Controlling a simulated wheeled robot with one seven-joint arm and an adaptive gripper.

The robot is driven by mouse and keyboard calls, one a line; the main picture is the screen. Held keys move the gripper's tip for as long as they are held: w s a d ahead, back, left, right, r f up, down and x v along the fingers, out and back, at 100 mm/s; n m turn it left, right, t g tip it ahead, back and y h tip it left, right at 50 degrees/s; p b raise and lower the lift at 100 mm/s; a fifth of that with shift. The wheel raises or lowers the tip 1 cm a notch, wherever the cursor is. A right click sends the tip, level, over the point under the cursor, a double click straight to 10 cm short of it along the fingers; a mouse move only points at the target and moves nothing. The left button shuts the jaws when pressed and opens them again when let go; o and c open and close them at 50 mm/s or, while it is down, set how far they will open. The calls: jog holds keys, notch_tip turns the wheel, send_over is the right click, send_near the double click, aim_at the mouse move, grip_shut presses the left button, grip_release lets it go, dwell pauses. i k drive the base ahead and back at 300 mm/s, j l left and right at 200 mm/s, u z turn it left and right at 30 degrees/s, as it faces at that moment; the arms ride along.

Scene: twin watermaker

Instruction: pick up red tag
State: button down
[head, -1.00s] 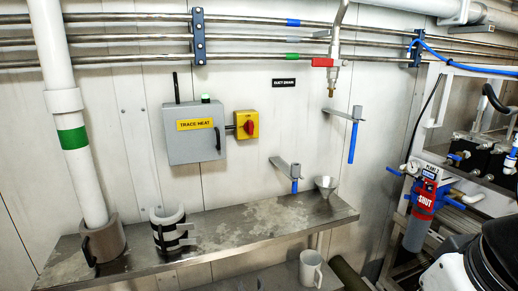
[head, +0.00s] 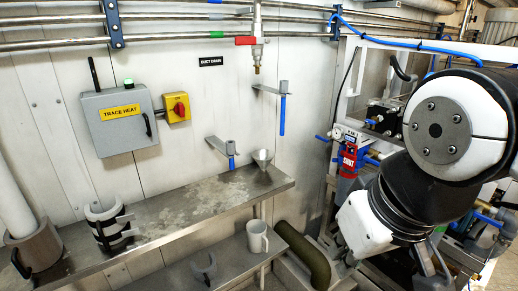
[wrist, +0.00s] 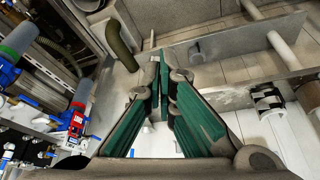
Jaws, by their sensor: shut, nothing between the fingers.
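The red tag (head: 348,160), lettered SHUT, is on the front of an upright filter housing with a blue head, right of centre in the head view. My arm stands just right of it. The tag also shows in the wrist view (wrist: 77,120), at lower left, well to the left of my gripper. My gripper (wrist: 164,72) has green-padded fingers that come together toward their tips, with nothing held between them. It is apart from the tag. In the head view my gripper is not clearly visible behind my arm.
A steel shelf (head: 165,222) runs along the wall, with a funnel (head: 262,157) at its right end. A white mug (head: 257,237) stands on a lower ledge beside a dark green pipe (head: 306,254). Pipes and a metal frame (head: 345,88) crowd around the tag.

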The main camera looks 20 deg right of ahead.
aim_at(349, 161)
jog(key=i+l+u, duration=0.15)
jog(key=l+u, duration=0.15)
jog(key=l, duration=0.65)
jog(key=l+u, duration=0.3)
jog(key=l, duration=0.7)
jog(key=i, duration=0.05)
